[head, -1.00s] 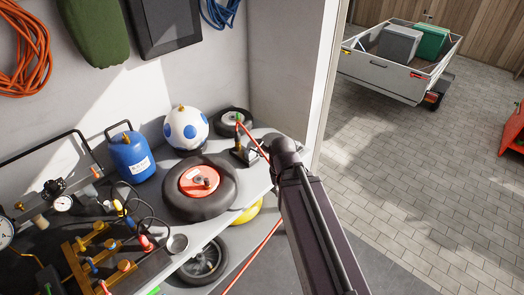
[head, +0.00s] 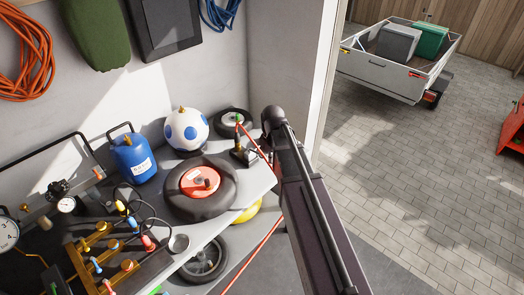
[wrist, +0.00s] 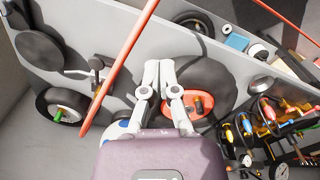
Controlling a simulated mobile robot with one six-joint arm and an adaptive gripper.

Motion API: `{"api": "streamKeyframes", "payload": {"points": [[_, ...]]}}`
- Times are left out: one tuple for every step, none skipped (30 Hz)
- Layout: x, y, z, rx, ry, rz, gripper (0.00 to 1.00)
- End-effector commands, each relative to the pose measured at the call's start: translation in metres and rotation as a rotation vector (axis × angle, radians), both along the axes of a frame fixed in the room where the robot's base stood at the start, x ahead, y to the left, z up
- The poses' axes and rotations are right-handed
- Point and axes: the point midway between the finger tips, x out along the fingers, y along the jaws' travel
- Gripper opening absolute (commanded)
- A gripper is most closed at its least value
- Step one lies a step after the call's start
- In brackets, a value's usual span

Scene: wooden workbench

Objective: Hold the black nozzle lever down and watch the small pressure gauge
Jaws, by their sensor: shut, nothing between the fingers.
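The small pressure gauge (head: 67,204), with a white round face, is at the left of the bench in the head view. Its needle is too small to read. A black knob-like fitting (head: 57,188) sits just above it; I cannot tell whether this is the nozzle lever. My gripper (wrist: 159,66) is shut and empty in the wrist view, over the bench area near the wheel with the red hub (wrist: 200,104). It is well apart from the gauge, which looks tiny at the wrist view's lower edge (wrist: 246,160). My arm hides the gripper in the head view.
A larger gauge (head: 8,232), a blue canister (head: 134,155) and brass fittings with coloured caps (head: 100,255) crowd the bench's left. A spotted ball (head: 187,130) and a red rod (head: 256,250) are near the wheel. The paved floor (head: 420,210) at right is open.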

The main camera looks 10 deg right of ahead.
Motion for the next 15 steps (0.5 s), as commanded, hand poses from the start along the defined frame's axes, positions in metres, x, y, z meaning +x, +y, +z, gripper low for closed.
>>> {"api": "streamKeyframes", "payload": {"points": [[0.016, 0.0, 0.004, 0.0, 0.0, 0.07, 0.0], [0.022, 0.0, 0.005, 0.0, -0.001, 0.117, 0.0], [0.031, 0.0, 0.007, 0.0, -0.001, 0.18, 0.0], [0.037, 0.0, 0.008, 0.0, -0.002, 0.226, 0.0], [0.043, 0.0, 0.009, -0.001, -0.002, 0.273, 0.0], [0.051, 0.0, 0.011, -0.001, -0.002, 0.335, 0.0], [0.057, 0.0, 0.012, -0.001, -0.002, 0.381, 0.0], [0.063, 0.0, 0.013, 0.0, -0.002, 0.429, 0.0], [0.071, 0.0, 0.015, 0.0, -0.002, 0.491, 0.0], [0.078, 0.001, 0.016, -0.001, -0.003, 0.537, 0.0], [0.084, 0.001, 0.017, -0.001, -0.003, 0.584, 0.0], [0.092, 0.001, 0.018, -0.001, -0.003, 0.646, 0.0], [0.098, 0.001, 0.02, -0.002, -0.003, 0.692, 0.0], [0.104, 0.001, 0.021, -0.002, -0.003, 0.737, 0.0], [0.111, 0.001, 0.022, -0.003, -0.004, 0.795, 0.0]]}}
